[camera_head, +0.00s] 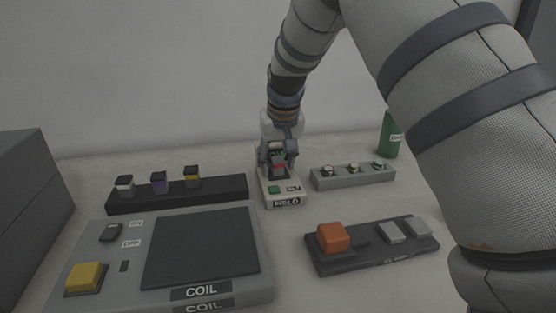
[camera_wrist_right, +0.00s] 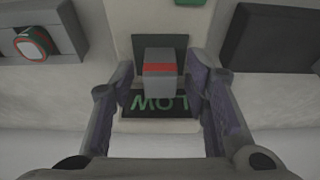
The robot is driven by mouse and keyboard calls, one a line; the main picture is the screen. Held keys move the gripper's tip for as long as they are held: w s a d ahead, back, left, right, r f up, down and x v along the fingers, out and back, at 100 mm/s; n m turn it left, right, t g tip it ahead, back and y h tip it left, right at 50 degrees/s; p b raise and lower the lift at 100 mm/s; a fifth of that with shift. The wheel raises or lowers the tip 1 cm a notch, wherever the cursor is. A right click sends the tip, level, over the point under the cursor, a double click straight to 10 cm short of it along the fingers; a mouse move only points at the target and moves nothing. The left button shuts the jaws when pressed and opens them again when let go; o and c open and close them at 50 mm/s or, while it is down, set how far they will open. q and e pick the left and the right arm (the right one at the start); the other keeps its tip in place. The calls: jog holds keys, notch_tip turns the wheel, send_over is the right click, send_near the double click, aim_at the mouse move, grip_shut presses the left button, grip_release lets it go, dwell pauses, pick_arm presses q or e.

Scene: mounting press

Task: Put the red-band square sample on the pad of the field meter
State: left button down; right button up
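The red-band square sample (camera_wrist_right: 158,72) is a grey block with a red band. In the wrist view it sits on the dark square pad (camera_wrist_right: 171,42) of the field meter. In the head view its red band (camera_head: 279,167) shows between the fingers. The field meter (camera_head: 285,192) is a pale device with a green button. Its dark display (camera_wrist_right: 158,104) reads "LOW" in green, upside down in the wrist view. My right gripper (camera_wrist_right: 160,88) is open around the sample, with a gap on each side. My left gripper is not in view.
A black rack (camera_head: 225,191) with several banded samples stands left of the meter. A grey rack (camera_head: 350,178) with small pieces stands right. The coil unit (camera_head: 165,295) and a dark box with an orange button (camera_head: 333,237) are in front. A green container (camera_head: 389,138) stands behind.

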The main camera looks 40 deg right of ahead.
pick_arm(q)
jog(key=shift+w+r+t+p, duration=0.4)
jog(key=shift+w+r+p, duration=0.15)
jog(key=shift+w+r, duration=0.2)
pick_arm(e)
jog(key=v, duration=1.2)
jog(key=shift+r, duration=0.1)
